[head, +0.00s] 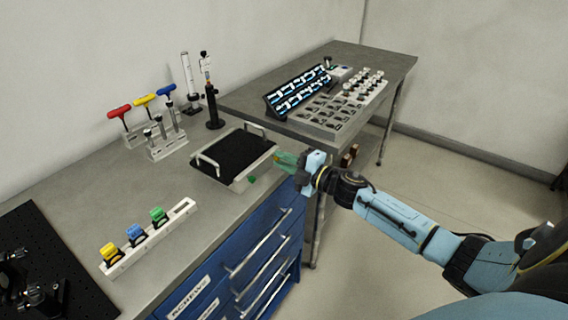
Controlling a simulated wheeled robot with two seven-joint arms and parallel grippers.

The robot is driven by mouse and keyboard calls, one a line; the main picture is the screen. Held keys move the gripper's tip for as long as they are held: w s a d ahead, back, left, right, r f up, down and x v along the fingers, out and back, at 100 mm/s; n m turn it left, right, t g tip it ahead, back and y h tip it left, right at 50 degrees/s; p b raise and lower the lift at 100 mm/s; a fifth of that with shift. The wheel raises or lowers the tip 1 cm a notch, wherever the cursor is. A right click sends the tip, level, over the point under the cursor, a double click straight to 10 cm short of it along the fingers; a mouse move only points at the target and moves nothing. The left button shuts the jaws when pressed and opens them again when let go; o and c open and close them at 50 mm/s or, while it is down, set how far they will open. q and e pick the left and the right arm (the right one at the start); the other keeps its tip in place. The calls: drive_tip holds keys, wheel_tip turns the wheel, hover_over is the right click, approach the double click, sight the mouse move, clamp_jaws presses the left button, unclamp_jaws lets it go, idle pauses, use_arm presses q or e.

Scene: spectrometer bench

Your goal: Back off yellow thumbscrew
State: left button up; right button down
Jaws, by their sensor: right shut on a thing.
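A yellow knob-like piece (110,252), which may be the yellow thumbscrew, sits at the near left end of a pale rail (150,240) on the bench. A blue piece (135,234) and a green piece (158,216) sit farther along the same rail. My right gripper (288,161) is at the bench's right edge, just right of the black-topped tray and far from the yellow piece. It is shut on a small green thing at its fingertips, too small to identify. My left gripper is not in view.
A black-topped tray (235,150) with handles lies on the bench, a green knob (252,180) near its front corner. T-handled tools (145,102) stand in a rack behind. Bare bench lies between rail and tray.

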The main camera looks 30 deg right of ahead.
drive_tip(key=n+b, duration=0.1)
drive_tip(key=n, duration=0.2)
drive_tip(key=shift+f+n, duration=0.1)
drive_tip(key=shift+n, duration=0.2)
drive_tip(key=shift+n+b, duration=0.9)
drive_tip(key=shift+n, duration=0.8)
drive_tip(key=c, duration=1.4)
unclamp_jaws()
drive_tip(key=v, duration=1.3)
drive_tip(key=shift+s+d+b, duration=0.1)
drive_tip(key=shift+s+b, duration=0.15)
drive_tip(key=shift+b, duration=0.05)
